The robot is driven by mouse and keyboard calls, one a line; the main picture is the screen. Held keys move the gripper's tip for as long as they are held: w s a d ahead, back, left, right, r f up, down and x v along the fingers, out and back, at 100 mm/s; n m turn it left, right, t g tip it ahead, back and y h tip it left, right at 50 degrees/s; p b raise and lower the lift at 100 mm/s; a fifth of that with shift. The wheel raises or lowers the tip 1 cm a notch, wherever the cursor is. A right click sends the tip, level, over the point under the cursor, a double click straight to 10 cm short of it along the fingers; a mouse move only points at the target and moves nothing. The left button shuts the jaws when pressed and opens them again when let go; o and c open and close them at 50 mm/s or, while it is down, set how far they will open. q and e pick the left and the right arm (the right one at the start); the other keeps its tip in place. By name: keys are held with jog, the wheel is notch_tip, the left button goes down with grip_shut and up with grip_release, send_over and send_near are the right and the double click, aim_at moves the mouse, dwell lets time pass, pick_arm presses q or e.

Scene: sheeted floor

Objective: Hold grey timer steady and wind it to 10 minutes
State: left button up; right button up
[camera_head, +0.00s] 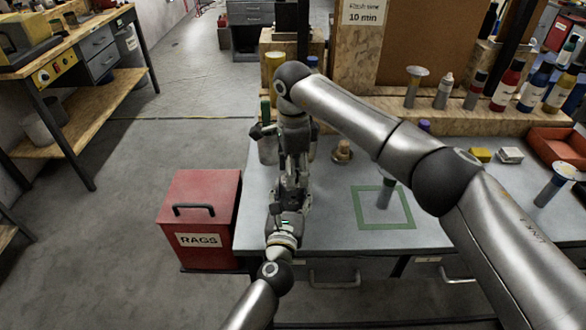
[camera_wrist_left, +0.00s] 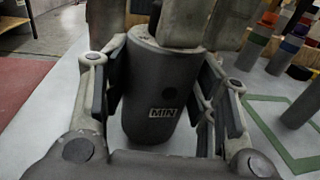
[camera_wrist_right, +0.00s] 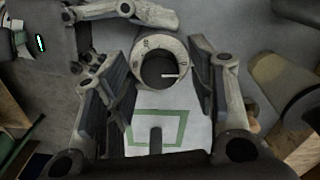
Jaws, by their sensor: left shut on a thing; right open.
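The grey timer (camera_wrist_left: 150,85) stands upright as a dark grey cylinder with a MIN label in the left wrist view. My left gripper (camera_wrist_left: 162,95) is shut on its body, one finger on each side. The right wrist view shows the timer's top from above: a pale ring with marks around a dark centre (camera_wrist_right: 160,68) with a white pointer line. My right gripper (camera_wrist_right: 163,85) is open, above the timer, its fingers on either side of the dial with visible gaps. In the head view my grippers (camera_head: 292,185) hide most of the timer.
A green tape square (camera_head: 358,207) lies on the grey bench to the right, with a grey cylinder at its edge. A red RAGS box (camera_head: 200,215) stands left of the bench. Bottles (camera_head: 507,90) line the back shelf. A sign (camera_head: 364,12) reads 10 min.

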jog(key=c, duration=1.1)
jog(key=shift+o, duration=0.2)
jog(key=shift+m, duration=0.4)
jog(key=m, duration=0.4)
jog(key=shift+r+m, duration=0.1)
jog(key=shift+m, duration=0.3)
jog(key=m, duration=0.5)
jog(key=shift+w+m, duration=0.1)
jog(key=shift+m, duration=0.6)
jog(key=o, duration=1.1)
jog(key=shift+c, duration=0.2)
